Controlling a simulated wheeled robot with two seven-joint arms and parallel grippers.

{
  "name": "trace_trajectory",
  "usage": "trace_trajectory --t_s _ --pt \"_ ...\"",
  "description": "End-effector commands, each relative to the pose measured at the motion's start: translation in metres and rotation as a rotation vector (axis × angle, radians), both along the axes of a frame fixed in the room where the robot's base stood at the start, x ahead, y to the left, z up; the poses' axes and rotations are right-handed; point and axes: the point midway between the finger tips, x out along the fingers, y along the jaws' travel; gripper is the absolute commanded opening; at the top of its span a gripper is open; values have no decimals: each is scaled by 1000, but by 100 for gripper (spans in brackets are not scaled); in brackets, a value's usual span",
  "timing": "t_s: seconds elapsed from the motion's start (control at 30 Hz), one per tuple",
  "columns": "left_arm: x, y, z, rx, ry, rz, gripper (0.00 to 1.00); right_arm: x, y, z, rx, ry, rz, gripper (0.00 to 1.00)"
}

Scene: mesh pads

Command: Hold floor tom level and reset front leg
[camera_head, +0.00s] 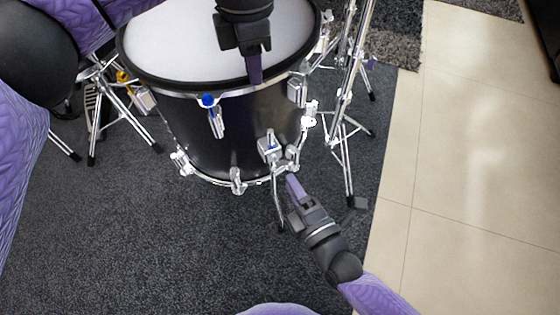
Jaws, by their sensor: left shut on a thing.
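The floor tom (240,125) has a dark shell, a white head and a black top hoop with metal lugs. It stands in the upper middle of the head view. My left gripper (254,75) is over the head, shut on the near part of the hoop. The front leg (278,200) is a thin metal rod below a bracket (270,148) on the shell, with its lower end near the carpet. My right gripper (292,184) is beside this leg, just right of it. Whether its fingers are closed or touch the leg is unclear.
A chrome stand (347,85) with spread legs is right of the tom. A black round seat (35,55) and metal stand legs are at the left. Dark carpet (150,240) is clear in front; pale tiles (480,180) lie to the right.

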Motion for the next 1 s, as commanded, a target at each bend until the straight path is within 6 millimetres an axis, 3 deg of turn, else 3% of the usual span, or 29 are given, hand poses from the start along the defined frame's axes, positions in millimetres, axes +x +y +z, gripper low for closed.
trace_trajectory --t_s 0.2,0.57,0.6,0.77,1.0 --pt "1 4 3 9 -1 5 0 28 15 2 12 3 -2 38" --pt "1 4 2 10 -1 6 0 35 19 1 12 5 -1 38" --pt "1 4 2 10 -1 6 0 35 19 1 13 5 -1 36" --pt "1 4 2 10 -1 6 0 35 19 1 13 5 -1 2" --pt "1 4 2 10 -1 6 0 35 19 1 13 6 -1 0"
